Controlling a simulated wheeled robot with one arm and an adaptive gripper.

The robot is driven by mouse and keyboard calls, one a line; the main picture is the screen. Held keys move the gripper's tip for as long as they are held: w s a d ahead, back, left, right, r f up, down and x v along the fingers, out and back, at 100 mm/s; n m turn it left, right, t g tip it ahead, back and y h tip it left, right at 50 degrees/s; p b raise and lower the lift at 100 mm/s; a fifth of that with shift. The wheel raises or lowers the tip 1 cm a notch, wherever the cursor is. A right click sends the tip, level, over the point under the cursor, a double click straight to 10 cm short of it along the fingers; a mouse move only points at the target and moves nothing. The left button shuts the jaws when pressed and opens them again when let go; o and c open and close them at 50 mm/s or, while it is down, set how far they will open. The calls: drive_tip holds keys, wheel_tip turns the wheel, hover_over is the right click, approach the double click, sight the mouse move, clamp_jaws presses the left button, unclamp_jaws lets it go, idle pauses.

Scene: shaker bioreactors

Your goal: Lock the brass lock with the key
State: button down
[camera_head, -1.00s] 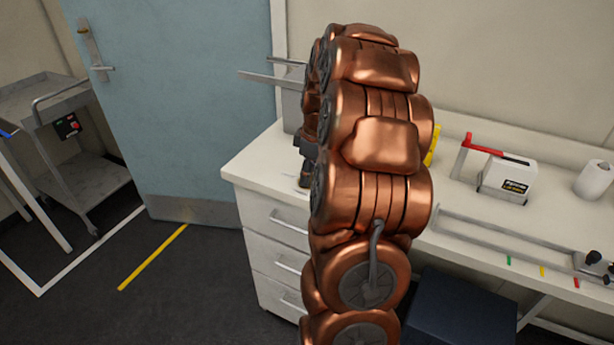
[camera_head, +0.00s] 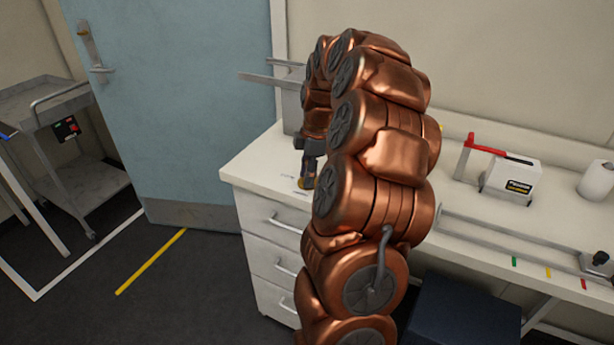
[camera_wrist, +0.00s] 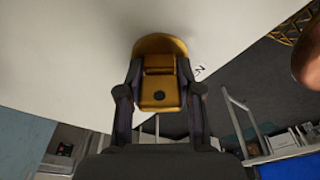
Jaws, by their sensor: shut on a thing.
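My gripper (camera_wrist: 160,92) is shut on a brass-coloured piece (camera_wrist: 159,97) with a small dark round hole, seen between the two dark fingers in the wrist view. A wider, rounded brass part (camera_wrist: 160,43) shows just beyond it, against the white surface. I cannot tell whether these are the key and the lock together or one object. In the head view my gripper (camera_head: 308,172) points down over the left end of the white counter, with a little gold (camera_head: 307,184) at its tips. My arm hides part of the counter.
The white counter (camera_head: 262,170) has drawers below. A grey metal box (camera_head: 291,100) stands behind my gripper. To the right are a white box with a red handle (camera_head: 512,180), a metal rail (camera_head: 500,238) and a white roll (camera_head: 598,180). A trolley (camera_head: 60,160) stands left of the blue door (camera_head: 180,90).

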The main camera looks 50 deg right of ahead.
drive_tip(key=shift+f+n, duration=0.1)
drive_tip(key=shift+n, duration=0.9)
